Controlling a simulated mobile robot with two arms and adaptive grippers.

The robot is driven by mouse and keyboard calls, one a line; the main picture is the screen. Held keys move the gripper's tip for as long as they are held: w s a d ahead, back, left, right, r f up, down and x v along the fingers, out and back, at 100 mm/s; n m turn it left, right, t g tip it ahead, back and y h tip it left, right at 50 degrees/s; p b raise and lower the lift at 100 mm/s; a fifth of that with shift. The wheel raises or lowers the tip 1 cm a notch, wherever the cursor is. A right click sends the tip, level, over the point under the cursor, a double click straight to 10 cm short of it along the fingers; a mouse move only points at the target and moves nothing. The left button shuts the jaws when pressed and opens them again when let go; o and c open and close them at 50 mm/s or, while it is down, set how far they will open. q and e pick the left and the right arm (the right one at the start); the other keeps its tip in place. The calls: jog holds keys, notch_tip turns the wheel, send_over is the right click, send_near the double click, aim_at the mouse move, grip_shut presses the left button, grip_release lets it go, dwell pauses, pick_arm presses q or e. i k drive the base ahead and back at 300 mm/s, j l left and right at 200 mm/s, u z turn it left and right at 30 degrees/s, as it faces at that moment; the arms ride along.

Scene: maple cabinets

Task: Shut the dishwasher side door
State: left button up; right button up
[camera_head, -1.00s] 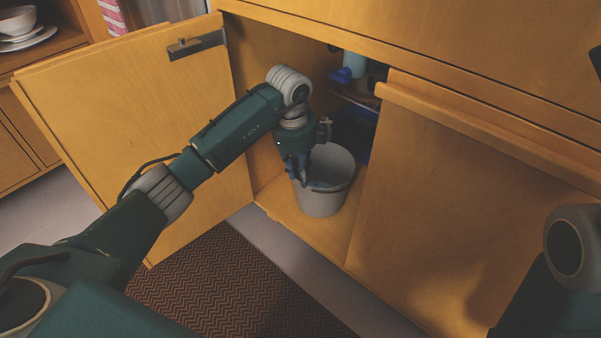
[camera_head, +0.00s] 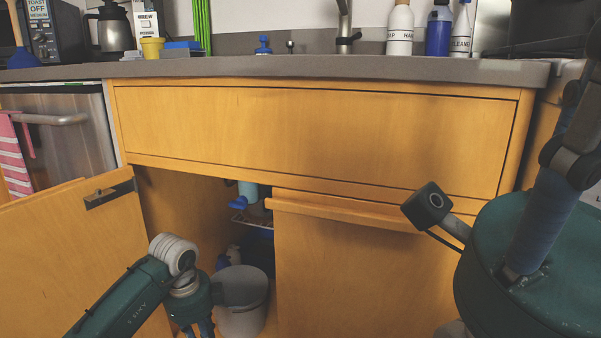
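The maple cabinet door (camera_head: 85,245) beside the dishwasher (camera_head: 62,125) stands swung open at lower left, with a dark metal fitting (camera_head: 109,194) near its top edge. My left gripper (camera_head: 199,331) points down at the open cabinet, in front of a grey bucket (camera_head: 242,305) and to the right of the open door. Its fingertips are cut off by the bottom edge. My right gripper (camera_head: 570,150) is raised very close to the camera at the right edge. It points upward, is partly out of frame, and its finger spacing is unclear.
The neighbouring cabinet door (camera_head: 350,280) is closed. Pipes and bottles show inside the open cabinet. The countertop (camera_head: 300,70) above holds a coffee pot (camera_head: 109,25), bottles (camera_head: 400,28) and a tap. A pink striped towel (camera_head: 14,155) hangs at the dishwasher.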

aim_at(62, 247)
jog(key=k, duration=1.05)
